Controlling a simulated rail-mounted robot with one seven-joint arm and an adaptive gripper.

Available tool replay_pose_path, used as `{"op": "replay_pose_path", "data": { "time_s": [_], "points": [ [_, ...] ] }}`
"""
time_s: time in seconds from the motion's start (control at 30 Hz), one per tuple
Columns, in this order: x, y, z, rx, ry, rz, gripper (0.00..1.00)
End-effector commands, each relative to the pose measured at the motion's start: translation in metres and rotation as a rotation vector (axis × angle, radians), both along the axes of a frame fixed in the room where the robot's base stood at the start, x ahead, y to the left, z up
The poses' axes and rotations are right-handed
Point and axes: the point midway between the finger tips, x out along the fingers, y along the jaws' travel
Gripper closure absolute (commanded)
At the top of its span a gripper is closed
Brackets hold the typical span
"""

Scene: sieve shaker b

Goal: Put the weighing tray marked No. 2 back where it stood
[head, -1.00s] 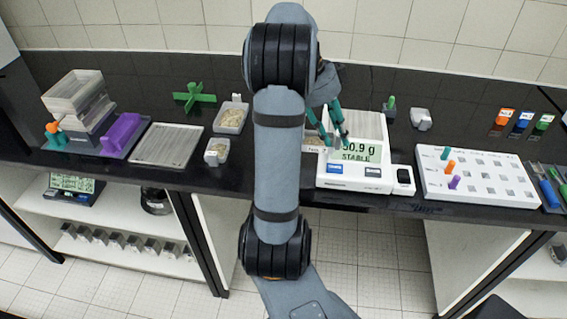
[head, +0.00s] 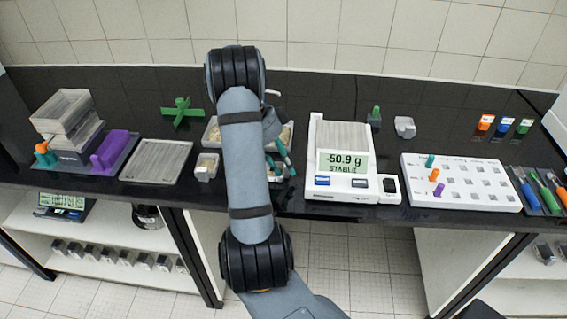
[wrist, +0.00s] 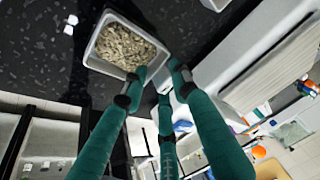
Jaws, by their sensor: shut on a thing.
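A small grey weighing tray of pale grains (wrist: 125,46) is at the fingertips of my gripper (wrist: 155,75) in the wrist view. The gripper is shut on its near rim. In the head view my gripper (head: 280,165) is over the counter just left of the balance, with part of a grain-filled tray (head: 286,134) showing beside my arm. No number is readable on the tray. The balance (head: 345,185) has an empty pan and reads -50.9 g, STABLE.
A grain tray (head: 211,132) and a smaller one (head: 207,166) stand left of my arm, with a flat grey plate (head: 156,161) and a green cross-shaped piece (head: 182,112) beyond. A white peg board (head: 460,183) is right of the balance.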

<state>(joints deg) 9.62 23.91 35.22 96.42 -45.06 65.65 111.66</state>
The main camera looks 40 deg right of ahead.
Motion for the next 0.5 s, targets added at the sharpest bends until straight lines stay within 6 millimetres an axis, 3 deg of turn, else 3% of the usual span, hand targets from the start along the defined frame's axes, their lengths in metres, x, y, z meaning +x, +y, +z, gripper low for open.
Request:
{"op": "replay_pose_path", "data": {
  "time_s": [0.33,0.37,0.5],
  "points": [
    [0.0002,-0.0002,-0.0039,0.000,-0.001,0.000,0.88],
    [0.0003,-0.0003,-0.0027,0.000,-0.001,0.000,0.71],
    [0.0002,-0.0002,-0.0020,0.000,-0.001,0.000,0.63]
  ]
}}
